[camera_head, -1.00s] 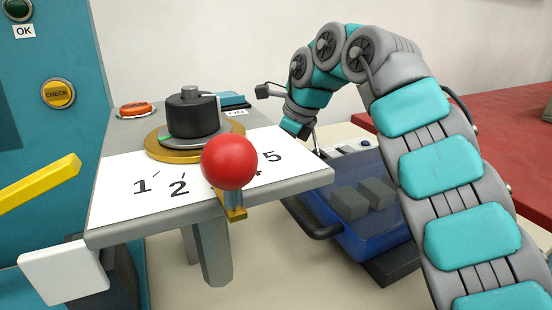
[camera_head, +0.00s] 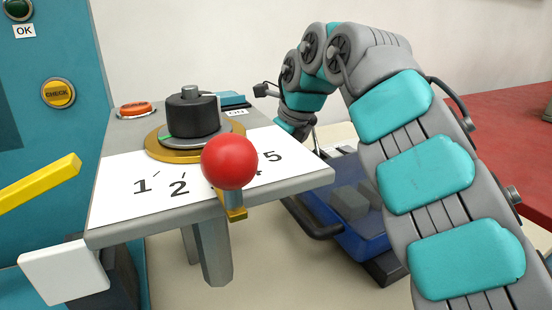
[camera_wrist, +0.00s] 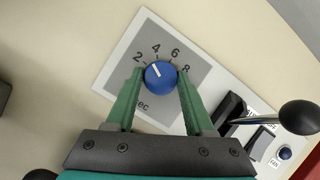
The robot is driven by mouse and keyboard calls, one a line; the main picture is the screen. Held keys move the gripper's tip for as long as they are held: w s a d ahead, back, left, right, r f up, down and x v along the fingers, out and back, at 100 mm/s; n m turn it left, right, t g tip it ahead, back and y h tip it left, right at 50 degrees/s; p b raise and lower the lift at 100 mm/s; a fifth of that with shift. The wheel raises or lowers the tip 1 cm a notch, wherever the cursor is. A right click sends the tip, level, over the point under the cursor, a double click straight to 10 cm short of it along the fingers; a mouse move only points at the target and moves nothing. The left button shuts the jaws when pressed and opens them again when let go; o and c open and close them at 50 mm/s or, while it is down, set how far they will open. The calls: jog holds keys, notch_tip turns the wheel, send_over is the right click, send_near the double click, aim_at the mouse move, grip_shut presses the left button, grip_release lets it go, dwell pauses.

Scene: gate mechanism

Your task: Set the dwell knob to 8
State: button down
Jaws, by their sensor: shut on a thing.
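The dwell knob (camera_wrist: 161,79) is a round blue knob with a white pointer line, on a grey dial plate (camera_wrist: 127,62) marked 2, 4, 6, 8 and "sec". Its pointer aims up and left, between 2 and 4. My gripper (camera_wrist: 160,76) has its two green fingers on either side of the knob, shut on it. In the head view my arm reaches down behind the grey table, and the gripper and this knob are hidden there.
In the wrist view a black lever (camera_wrist: 299,116) and a blue FAN button (camera_wrist: 284,153) are at the right. In the head view a red ball handle (camera_head: 229,162), a black dial (camera_head: 193,115) and a yellow bar (camera_head: 40,184) are nearby. A blue case (camera_head: 345,225) sits below.

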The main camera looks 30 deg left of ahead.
jog(key=m+t, duration=0.1)
jog(key=m, duration=0.1)
jog(key=m+t+h, duration=0.1)
jog(key=m, duration=0.2)
jog(key=shift+s+a, duration=0.1)
jog(key=shift+s, duration=0.05)
jog(key=m, duration=0.1)
jog(key=m+h, duration=0.1)
jog(key=m, duration=0.1)
jog(key=shift+s+a+m+t, duration=0.1)
jog(key=shift+a+m+t, duration=0.05)
jog(key=shift+m+t, duration=0.15)
jog(key=shift+m+h, duration=0.5)
jog(key=shift+m, duration=0.5)
jog(key=shift+c, duration=1.4)
grip_release()
